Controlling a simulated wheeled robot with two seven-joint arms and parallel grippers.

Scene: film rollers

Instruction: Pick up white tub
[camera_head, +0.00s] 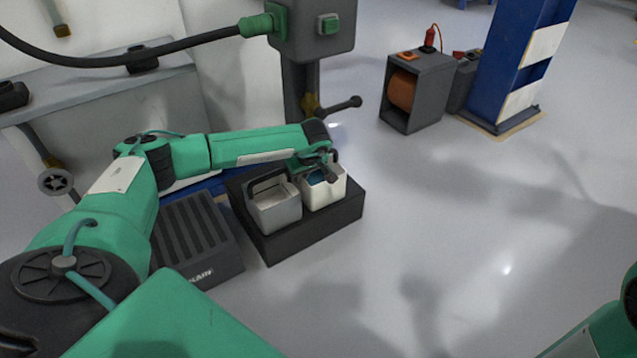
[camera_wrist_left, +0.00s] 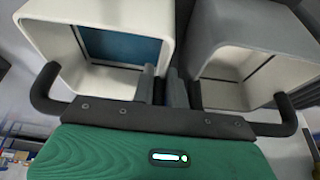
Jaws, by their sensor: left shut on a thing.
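The white tub (camera_head: 323,197) stands upright on a black platform (camera_head: 315,227), with its open top up and a blue panel inside. My left gripper (camera_head: 325,174) is over its rim. In the left wrist view, the white tub (camera_wrist_left: 57,40) is on the left, and the left gripper (camera_wrist_left: 161,88) is shut on its wall, with one finger inside and one outside. A grey tub (camera_head: 275,211) with a dark handle stands close beside it; it also shows at right in the left wrist view (camera_wrist_left: 262,32). My right gripper is out of view.
A dark ribbed box (camera_head: 195,240) sits left of the platform. A grey machine post (camera_head: 300,90) with a lever (camera_head: 345,104) stands behind. A grey cabinet with an orange roll (camera_head: 402,90) is farther back. The floor on the right is clear.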

